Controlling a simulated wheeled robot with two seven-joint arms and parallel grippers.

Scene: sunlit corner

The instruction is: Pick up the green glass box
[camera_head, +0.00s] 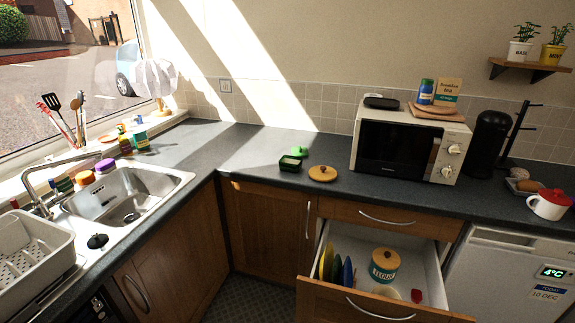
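A small dark green box with a lighter green rim (290,163) sits on the dark grey worktop (235,148), near its front edge, left of the microwave. I cannot tell from here whether it is glass. A bright green item (300,151) lies just behind it, possibly its lid. Neither of my grippers shows in the head view.
A round wooden lid (322,173) lies right of the box. The microwave (404,149) stands further right. Below, an open drawer (343,303) holds plates and a teal canister (384,267). The sink (124,196) is left. Worktop left of the box is clear.

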